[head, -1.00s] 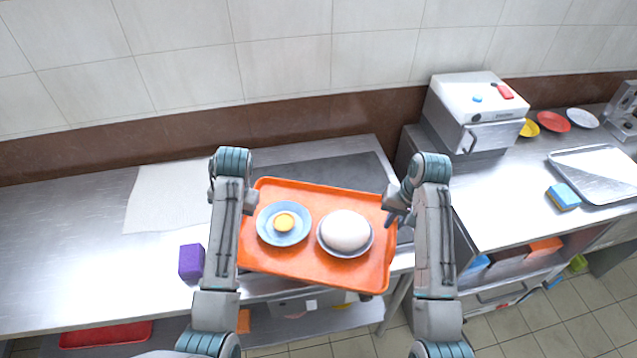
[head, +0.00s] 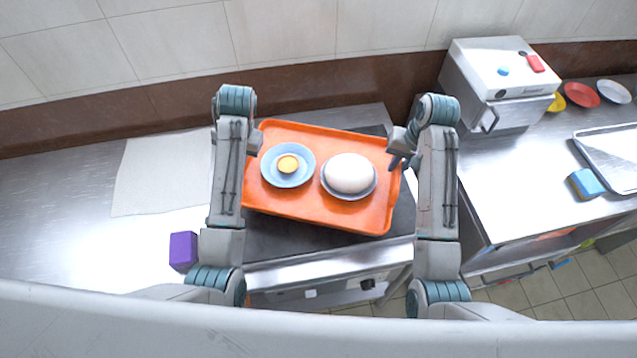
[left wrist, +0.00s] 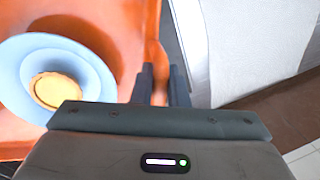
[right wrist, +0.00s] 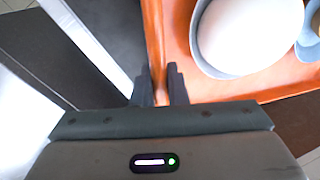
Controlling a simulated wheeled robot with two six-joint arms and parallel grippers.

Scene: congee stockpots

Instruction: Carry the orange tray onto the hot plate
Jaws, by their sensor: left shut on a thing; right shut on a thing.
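The orange tray (head: 310,206) is held between my two arms in the head view, over the dark hot plate (head: 275,236). It carries a blue saucer (head: 270,172) with a small yellow item (head: 288,164), and a bowl (head: 348,196) with a large white round item (head: 349,173). My left gripper (left wrist: 159,86) is shut on the tray's left rim, as the left wrist view shows. My right gripper (head: 397,160) is shut on the right rim, which also shows in the right wrist view (right wrist: 160,88). The tray hides much of the hot plate; I cannot tell whether they touch.
A white cloth (head: 160,175) and a purple block (head: 184,250) lie on the steel counter at left. At right are a white-topped machine (head: 495,75), a blue sponge (head: 586,184), a metal tray (head: 615,150) and coloured plates (head: 581,95). A tiled wall stands behind.

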